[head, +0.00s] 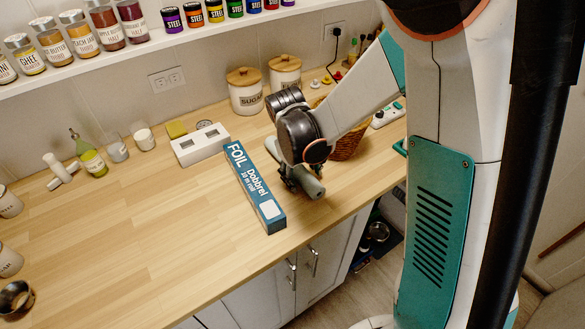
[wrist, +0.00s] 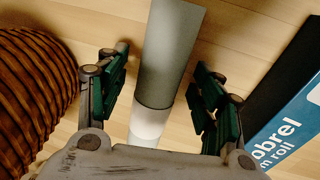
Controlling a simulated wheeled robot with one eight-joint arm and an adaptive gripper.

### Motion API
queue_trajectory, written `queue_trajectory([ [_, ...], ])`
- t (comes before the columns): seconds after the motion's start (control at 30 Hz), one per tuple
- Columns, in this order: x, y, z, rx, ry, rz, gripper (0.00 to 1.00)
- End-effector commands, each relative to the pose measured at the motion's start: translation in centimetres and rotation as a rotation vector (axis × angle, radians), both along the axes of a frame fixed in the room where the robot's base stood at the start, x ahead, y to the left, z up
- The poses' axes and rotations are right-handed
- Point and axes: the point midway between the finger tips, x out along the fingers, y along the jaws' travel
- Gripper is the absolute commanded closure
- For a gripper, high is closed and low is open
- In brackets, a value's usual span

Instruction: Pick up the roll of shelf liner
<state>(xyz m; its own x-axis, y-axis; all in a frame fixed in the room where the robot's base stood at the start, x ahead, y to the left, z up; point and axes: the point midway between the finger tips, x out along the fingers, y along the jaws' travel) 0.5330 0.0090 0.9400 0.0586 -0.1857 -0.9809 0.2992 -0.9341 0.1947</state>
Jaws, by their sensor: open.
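The roll of shelf liner (wrist: 172,55) is a grey-green cylinder with a pale band. In the wrist view it runs lengthwise between the fingers of my gripper (wrist: 160,72). The fingers are open, one on each side, with a visible gap to the roll. In the head view one end of the roll (head: 313,187) shows below my gripper (head: 292,180), just right of the foil box. The rest of the roll is hidden there by my gripper and wrist.
The blue foil box (head: 252,185) lies close on the left; it also shows in the wrist view (wrist: 290,132). A wicker basket (head: 350,143) stands behind on the right. A white block (head: 200,146) and sugar canister (head: 245,95) are farther back. The left counter is mostly clear.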

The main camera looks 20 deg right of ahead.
Motion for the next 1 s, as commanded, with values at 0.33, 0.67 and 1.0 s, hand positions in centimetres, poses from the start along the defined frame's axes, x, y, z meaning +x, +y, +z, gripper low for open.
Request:
queue_trajectory([
  [0.33, 0.0, 0.0, 0.1, 0.000, 0.000, 0.000, 0.78],
  [0.67, 0.0, 0.0, 0.1, 0.000, 0.000, -0.001, 0.91],
  [1.0, 0.0, 0.0, 2.7, 0.000, 0.000, -0.001, 0.91],
])
